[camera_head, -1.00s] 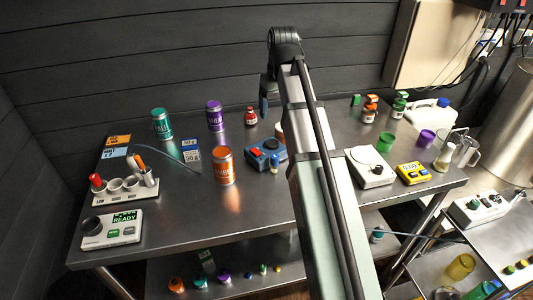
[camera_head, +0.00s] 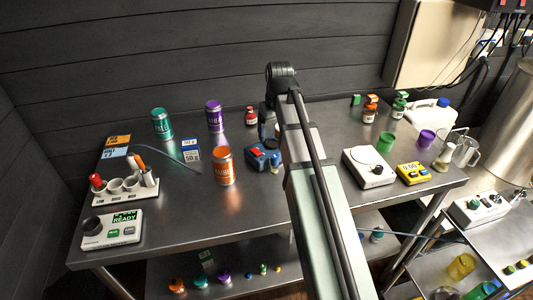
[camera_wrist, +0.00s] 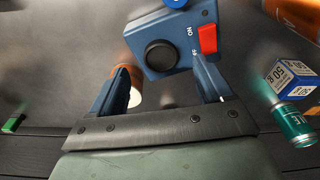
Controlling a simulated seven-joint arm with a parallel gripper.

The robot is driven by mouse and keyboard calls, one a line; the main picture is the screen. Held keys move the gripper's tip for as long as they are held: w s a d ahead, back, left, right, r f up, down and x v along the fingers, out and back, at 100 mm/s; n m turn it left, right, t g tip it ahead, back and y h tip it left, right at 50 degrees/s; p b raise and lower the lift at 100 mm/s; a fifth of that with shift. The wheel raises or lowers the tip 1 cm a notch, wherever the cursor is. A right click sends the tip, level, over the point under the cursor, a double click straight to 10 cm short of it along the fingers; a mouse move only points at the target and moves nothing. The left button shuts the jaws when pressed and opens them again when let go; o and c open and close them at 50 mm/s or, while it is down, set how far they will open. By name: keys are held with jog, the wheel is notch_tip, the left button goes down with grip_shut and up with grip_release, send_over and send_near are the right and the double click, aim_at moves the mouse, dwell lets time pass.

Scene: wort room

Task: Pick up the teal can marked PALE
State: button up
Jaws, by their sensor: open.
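The teal can (camera_head: 161,124) stands upright at the back left of the steel table in the head view. Its lettering is too small to read surely. In the wrist view the teal can (camera_wrist: 292,124) shows at the right edge, beside a blue and white box. My gripper (camera_wrist: 160,68) is open with nothing between its fingers, over the blue device with a black knob and red switch. In the head view the gripper (camera_head: 265,120) hangs near the table's middle, well right of the teal can; the arm partly hides it.
A purple can (camera_head: 214,116) stands right of the teal can, and an orange can (camera_head: 224,166) stands in front. The blue and white box (camera_head: 191,150) and a cable lie between. The blue device (camera_head: 262,154) sits under my gripper. A small red bottle (camera_head: 251,117) is behind it.

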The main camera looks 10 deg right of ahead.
aim_at(272, 144)
jog(key=f, duration=0.4)
jog(key=shift+w, duration=0.2)
jog(key=shift+a, duration=0.1)
grip_shut()
dwell(0.5)
jog(key=shift+r, duration=0.1)
